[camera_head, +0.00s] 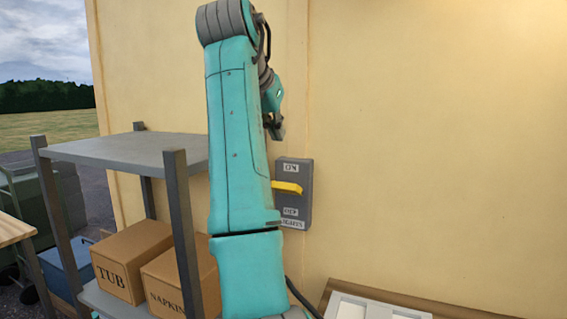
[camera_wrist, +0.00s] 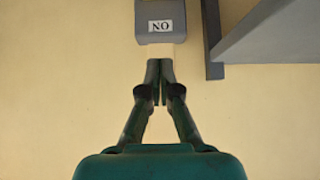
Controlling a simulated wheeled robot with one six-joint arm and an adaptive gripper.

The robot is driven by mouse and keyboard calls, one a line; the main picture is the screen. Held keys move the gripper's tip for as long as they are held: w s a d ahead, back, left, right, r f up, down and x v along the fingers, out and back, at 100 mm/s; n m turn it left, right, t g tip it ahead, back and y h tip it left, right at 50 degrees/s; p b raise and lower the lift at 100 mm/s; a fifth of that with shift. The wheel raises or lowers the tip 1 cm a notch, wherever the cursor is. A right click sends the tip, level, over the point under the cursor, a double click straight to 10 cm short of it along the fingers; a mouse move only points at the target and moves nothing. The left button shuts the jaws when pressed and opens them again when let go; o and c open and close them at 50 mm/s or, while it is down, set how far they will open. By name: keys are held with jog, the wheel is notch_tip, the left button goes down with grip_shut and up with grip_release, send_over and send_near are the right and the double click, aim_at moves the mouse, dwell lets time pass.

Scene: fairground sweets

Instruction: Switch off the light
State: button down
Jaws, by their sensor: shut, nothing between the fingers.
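A grey switch box (camera_head: 306,205) is fixed to the cream wall. It carries an ON label near its top and OFF and LIGHTS labels near its bottom. A yellow lever (camera_head: 287,187) sticks out of it around mid-height, between the ON and OFF labels; my arm stands close to its left end. My gripper (camera_head: 275,130) is above the box, partly hidden behind my arm. In the wrist view my gripper (camera_wrist: 160,64) has its fingers together and empty, just short of the ON end of the box (camera_wrist: 160,8). The lever is out of that view.
A grey shelf (camera_head: 130,150) stands left of the box, with TUB (camera_head: 131,258) and NAPKIN (camera_head: 182,280) cartons on its lower level. The shelf's edge (camera_wrist: 265,35) shows at upper right in the wrist view. A white tray (camera_head: 375,308) is at lower right. The wall to the right is clear.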

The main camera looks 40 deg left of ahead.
aim_at(291, 168)
jog(key=x, duration=1)
jog(key=shift+s+f, duration=0.25)
jog(key=shift+f, duration=0.15)
jog(key=shift+s+d+f, duration=0.15)
jog(key=shift+s+f, duration=0.25)
jog(key=shift+f, duration=0.25)
jog(key=shift+s+d+f, duration=0.15)
jog(key=shift+s+f, duration=0.3)
jog(key=shift+f, duration=0.2)
